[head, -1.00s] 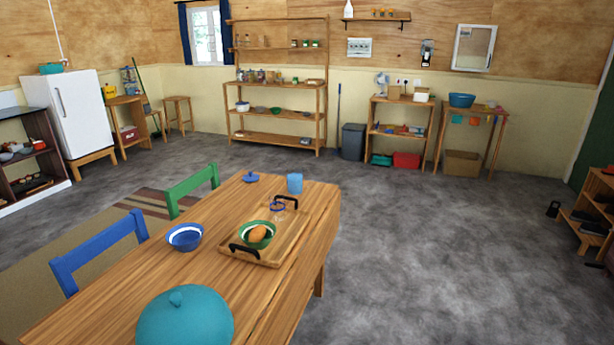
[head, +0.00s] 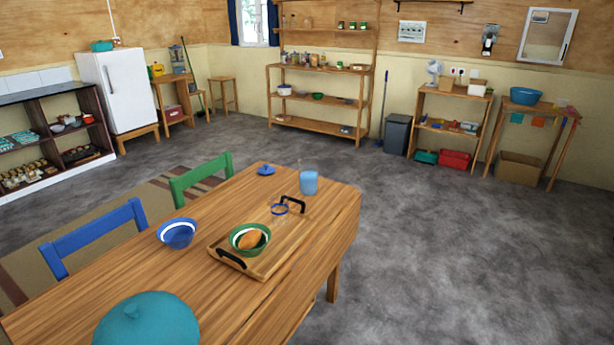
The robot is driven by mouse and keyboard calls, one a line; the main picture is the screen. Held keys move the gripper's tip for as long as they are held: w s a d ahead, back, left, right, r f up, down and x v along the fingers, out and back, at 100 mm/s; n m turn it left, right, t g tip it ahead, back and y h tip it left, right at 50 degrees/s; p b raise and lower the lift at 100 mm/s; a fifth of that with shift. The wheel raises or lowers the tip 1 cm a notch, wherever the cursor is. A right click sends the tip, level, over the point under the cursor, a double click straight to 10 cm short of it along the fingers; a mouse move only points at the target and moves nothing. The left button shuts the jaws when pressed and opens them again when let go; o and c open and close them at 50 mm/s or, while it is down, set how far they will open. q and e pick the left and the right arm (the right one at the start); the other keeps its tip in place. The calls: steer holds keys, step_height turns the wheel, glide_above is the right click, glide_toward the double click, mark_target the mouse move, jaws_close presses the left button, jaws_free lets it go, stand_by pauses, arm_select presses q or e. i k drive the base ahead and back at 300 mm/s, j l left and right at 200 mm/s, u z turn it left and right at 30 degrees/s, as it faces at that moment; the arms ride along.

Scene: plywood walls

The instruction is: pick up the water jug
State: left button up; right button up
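A light blue, see-through vessel (head: 308,182) stands upright near the far right corner of the wooden table (head: 130,262). It may be the water jug, but it is too small to tell for sure. Neither gripper is in view.
A blue bowl (head: 177,233), a small blue lid (head: 266,169) and a teal dome (head: 147,322) are on the table. A blue chair (head: 95,238) and a green chair (head: 201,178) stand at its left. The grey floor (head: 450,250) at the right is clear.

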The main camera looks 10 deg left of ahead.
mark_target(309, 169)
steer(key=i+l+u, duration=0.3)
steer(key=i+l, duration=0.25)
steer(key=i+l+u, duration=0.1)
steer(key=i+l, duration=0.2)
steer(key=i+l+u, duration=0.15)
steer(key=l, duration=0.25)
steer(key=i+l+u, duration=0.15)
steer(key=i+l, duration=0.15)
steer(key=i+l+u, duration=0.15)
steer(key=l, duration=0.35)
steer(key=i+l+u, duration=0.15)
steer(key=l, duration=0.3)
steer(key=i, duration=0.1)
